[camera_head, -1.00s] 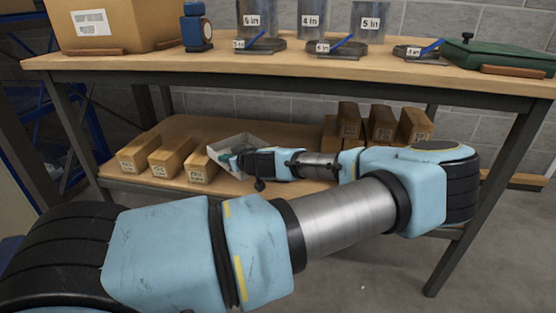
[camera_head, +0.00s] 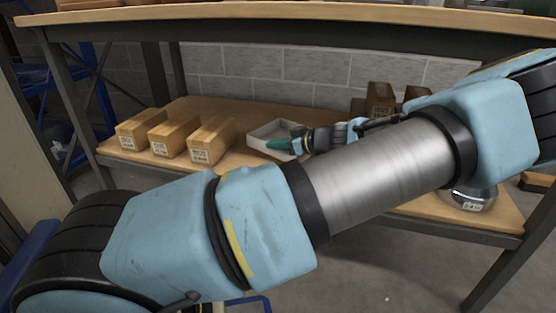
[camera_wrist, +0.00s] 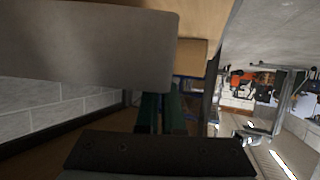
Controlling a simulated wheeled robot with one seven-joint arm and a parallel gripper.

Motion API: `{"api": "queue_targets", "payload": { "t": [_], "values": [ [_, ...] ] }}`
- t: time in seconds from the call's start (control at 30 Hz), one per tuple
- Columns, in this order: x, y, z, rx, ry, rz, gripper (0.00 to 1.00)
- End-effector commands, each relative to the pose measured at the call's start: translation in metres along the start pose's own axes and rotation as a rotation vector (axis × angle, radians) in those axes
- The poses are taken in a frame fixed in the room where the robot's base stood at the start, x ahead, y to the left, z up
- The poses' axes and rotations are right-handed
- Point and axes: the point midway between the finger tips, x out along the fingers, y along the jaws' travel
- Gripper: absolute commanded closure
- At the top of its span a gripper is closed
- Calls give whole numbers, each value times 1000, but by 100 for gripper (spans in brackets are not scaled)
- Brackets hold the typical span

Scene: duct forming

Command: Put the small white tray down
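The small white tray (camera_head: 262,132) is a shallow open box at the lower shelf, right of the boxes there. My gripper (camera_head: 280,143) is at its near right side, with green fingers against the tray wall. In the wrist view, the tray (camera_wrist: 90,50) fills the upper left as a pale panel. My gripper's green fingers (camera_wrist: 162,112) are close together at its lower edge and look shut on the tray's wall; the grip point itself is partly hidden. I cannot tell whether the tray's underside touches the shelf.
The lower wooden shelf (camera_head: 190,108) carries several cardboard boxes (camera_head: 210,140) left of the tray. More boxes (camera_head: 380,102) stand right, behind my arm. A silver round part (camera_head: 468,198) sits at the shelf's right. The tabletop (camera_head: 300,12) is overhead. Bare shelf shows behind the tray.

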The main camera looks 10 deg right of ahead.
Motion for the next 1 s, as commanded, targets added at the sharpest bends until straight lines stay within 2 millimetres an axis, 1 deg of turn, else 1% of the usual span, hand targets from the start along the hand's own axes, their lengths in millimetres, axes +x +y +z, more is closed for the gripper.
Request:
{"api": "queue_targets", "payload": {
  "t": [0.17, 0.3, 0.33, 0.4, 0.57, 0.6, 0.83, 0.87, 1.0],
  "values": [
    [9, 0, 19, 0, 0, 0, 100],
    [18, -1, 42, 1, 0, -1, 100],
    [19, -1, 44, 1, 0, 0, 100],
    [20, -1, 48, -1, 0, 0, 100],
    [20, -1, 48, -2, -1, 0, 100],
    [20, -1, 48, -1, -2, 0, 93],
    [20, -1, 48, 0, -1, 0, 68],
    [20, -1, 48, -1, -1, 0, 65],
    [20, -1, 47, -1, -1, 0, 65]
  ]
}}
